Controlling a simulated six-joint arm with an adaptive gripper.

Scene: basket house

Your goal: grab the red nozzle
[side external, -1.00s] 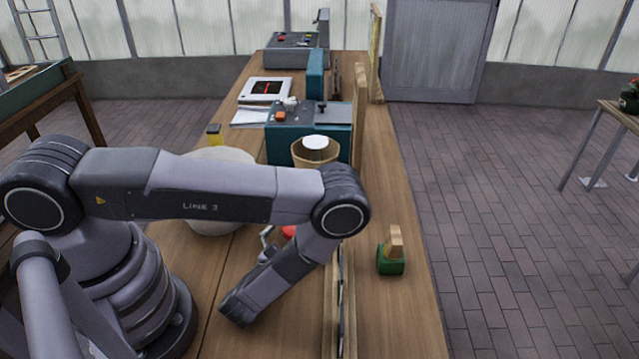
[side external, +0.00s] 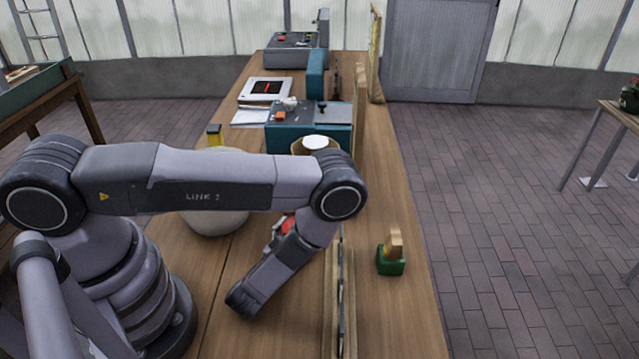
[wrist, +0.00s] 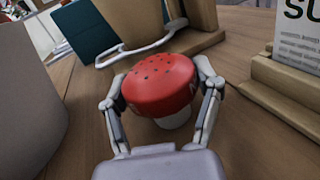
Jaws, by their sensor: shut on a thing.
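The red nozzle (wrist: 160,82) is a round red head with small dark holes on top and a pale neck below. In the wrist view it sits between the two fingers of my gripper (wrist: 162,100), which are shut on its sides. In the side external view a bit of the red nozzle (side external: 288,225) shows behind my arm. My gripper there (side external: 278,232) is mostly hidden by my wrist link. Whether the nozzle touches the table cannot be told.
A tan pot (wrist: 120,22) with a wire handle stands just beyond the nozzle. A large pale bowl (side external: 215,220) is at left. A wooden stand with a printed card (wrist: 285,85) is at right. A green block with a wooden top (side external: 391,262) stands on the table's right.

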